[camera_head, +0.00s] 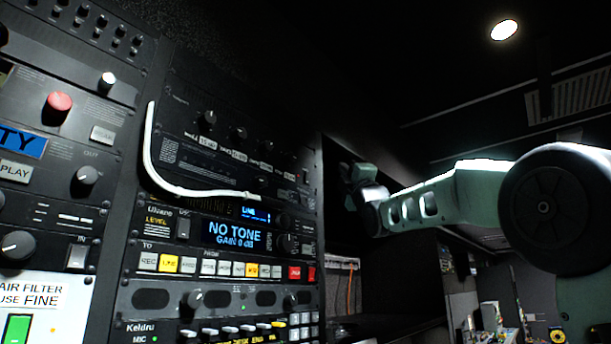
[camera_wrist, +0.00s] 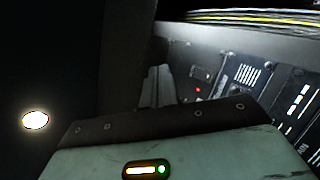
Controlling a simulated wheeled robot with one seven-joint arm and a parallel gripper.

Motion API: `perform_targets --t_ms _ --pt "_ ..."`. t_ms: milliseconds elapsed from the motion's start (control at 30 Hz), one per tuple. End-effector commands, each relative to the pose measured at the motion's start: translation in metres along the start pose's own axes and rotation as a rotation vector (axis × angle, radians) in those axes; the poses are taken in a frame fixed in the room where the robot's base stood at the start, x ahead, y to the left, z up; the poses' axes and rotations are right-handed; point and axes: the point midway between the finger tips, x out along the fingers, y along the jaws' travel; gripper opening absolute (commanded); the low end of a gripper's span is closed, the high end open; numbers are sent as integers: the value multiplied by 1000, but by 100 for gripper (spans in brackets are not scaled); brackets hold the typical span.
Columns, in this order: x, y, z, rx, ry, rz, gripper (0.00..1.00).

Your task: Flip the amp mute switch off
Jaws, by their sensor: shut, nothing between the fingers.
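I cannot tell which control is the amp mute switch; no label naming it is readable. The wrist view shows a dark panel (camera_wrist: 225,75) with a small red light (camera_wrist: 197,90) and a small pale switch-like part (camera_wrist: 196,71) above it. My gripper (camera_wrist: 158,72) is shut and empty, its grey fingers pointing toward the left edge of that panel. I cannot tell whether they touch it. In the head view my gripper (camera_head: 352,176) is a dim shape at the dark opening right of the rack, partly hidden in shadow.
A tall equipment rack (camera_head: 240,190) with knobs, buttons and a NO TONE display (camera_head: 231,234) fills the left. A white cable (camera_head: 150,160) hangs across its front. An orange cable (camera_head: 350,290) shows in the dark bay. A ceiling lamp (camera_head: 504,30) is overhead.

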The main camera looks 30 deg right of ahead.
Motion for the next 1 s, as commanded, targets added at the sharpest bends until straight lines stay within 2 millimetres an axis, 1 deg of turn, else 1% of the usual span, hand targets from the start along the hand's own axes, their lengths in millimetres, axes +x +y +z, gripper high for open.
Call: perform_targets --t_ms 267,467,700,800,1000 --pt "4 -2 -2 3 0 -3 0" --pt "20 -10 -12 5 2 -4 0" --pt "44 -27 -30 4 2 -6 0" --pt "49 -35 -36 4 0 -3 0" --pt "59 -43 -44 3 1 -3 0"
